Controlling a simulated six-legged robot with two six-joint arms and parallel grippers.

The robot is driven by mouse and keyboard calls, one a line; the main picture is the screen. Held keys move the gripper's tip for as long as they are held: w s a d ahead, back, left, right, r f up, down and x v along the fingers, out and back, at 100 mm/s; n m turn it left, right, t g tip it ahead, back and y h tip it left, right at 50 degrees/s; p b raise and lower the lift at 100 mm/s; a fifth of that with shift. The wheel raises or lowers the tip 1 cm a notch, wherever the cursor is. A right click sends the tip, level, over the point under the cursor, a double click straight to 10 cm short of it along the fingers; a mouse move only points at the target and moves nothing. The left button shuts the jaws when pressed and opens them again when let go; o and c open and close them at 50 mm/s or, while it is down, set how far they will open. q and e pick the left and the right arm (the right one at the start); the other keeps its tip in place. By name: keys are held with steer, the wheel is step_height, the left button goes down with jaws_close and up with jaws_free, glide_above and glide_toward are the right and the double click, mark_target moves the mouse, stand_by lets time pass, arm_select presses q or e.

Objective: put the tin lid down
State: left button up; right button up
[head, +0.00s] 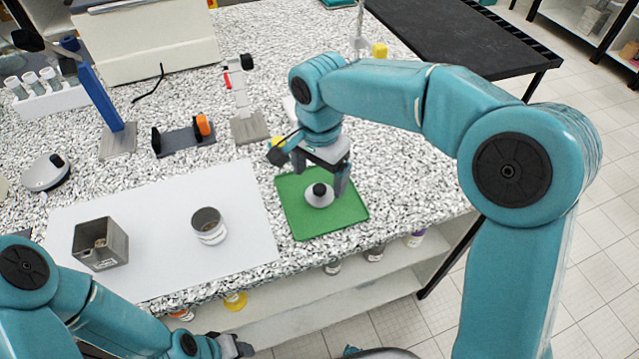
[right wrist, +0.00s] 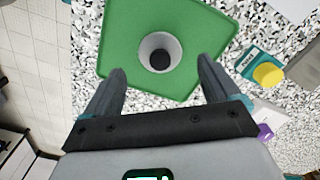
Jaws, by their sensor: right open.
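The tin lid (head: 319,198), a pale grey round piece with a black knob, rests on the green mat (head: 342,222). In the right wrist view the lid (right wrist: 158,53) shows on the mat (right wrist: 190,88), between and beyond my fingertips. My right gripper (head: 320,176) is open and empty just above the lid, one finger to each side; it also shows in the right wrist view (right wrist: 161,68). An open round tin (head: 209,228) stands on the white sheet. My left gripper (head: 238,345) is low in the head view, away from the lid; its jaws are unclear.
A square grey container (head: 100,244) stands on the white sheet (head: 160,213). Behind the mat are a small upright stand (head: 243,105), a dark holder with an orange part (head: 185,138) and a blue post (head: 98,95). The counter right of the mat is clear.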

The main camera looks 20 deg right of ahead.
mark_target(320, 188)
step_height(320, 188, up, 8)
steer(key=shift+f+p, duration=0.2)
steer(key=shift+p, duration=0.1)
